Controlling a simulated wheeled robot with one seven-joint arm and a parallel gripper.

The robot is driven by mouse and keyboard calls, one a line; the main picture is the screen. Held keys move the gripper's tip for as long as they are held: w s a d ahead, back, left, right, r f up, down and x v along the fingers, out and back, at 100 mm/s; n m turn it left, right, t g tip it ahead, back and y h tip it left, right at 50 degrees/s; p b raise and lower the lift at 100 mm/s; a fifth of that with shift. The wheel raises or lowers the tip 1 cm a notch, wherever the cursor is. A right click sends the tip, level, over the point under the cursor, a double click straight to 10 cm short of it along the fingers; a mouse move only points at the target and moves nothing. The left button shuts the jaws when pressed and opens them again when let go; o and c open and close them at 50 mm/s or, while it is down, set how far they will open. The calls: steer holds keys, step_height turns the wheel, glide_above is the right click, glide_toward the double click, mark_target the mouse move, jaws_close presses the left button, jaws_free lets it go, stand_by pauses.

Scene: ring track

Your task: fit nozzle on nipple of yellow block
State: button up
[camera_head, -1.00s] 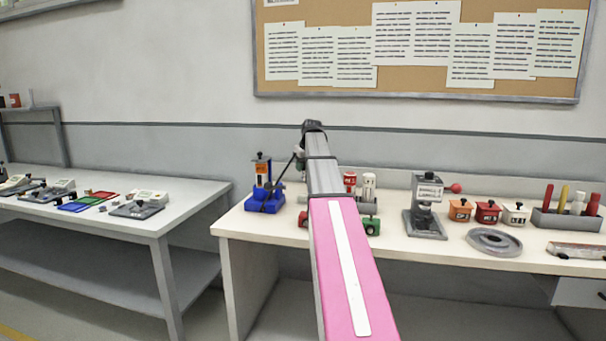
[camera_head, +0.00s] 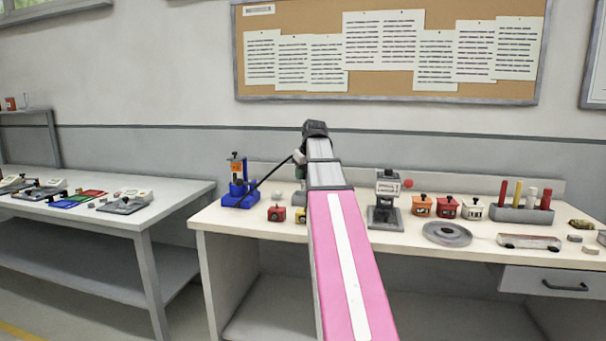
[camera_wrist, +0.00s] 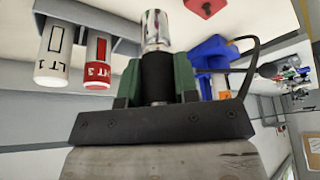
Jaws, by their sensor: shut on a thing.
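My gripper (camera_wrist: 157,80) has green fingers shut on the nozzle, a black cylinder with a shiny silver end (camera_wrist: 156,28), in the wrist view. In the head view my arm hides most of the gripper and the nozzle. A black hose (camera_head: 272,176) runs from a blue stand (camera_head: 239,192) up to the gripper's end. The yellow block (camera_head: 300,216) shows as a small piece beside my arm on the bench, left of it. Its nipple cannot be made out. The nozzle is apart from the block and above the bench.
A red block (camera_head: 276,213) sits left of the yellow block. White and red cylinders (camera_wrist: 97,60) stand in a grey holder in the wrist view. Right of my arm are a grey press (camera_head: 385,205), several small canisters, a round grey plate (camera_head: 447,234) and a rack (camera_head: 522,214).

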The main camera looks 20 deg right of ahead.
mark_target(304, 187)
steer(key=shift+f, duration=0.15)
steer(key=shift+f, duration=2.5)
steer(key=shift+f, duration=1.35)
stand_by(0.8)
steer(key=o, duration=1.1)
steer(key=shift+c, duration=0.2)
steer(key=v, duration=1)
steer(key=shift+r, duration=0.4)
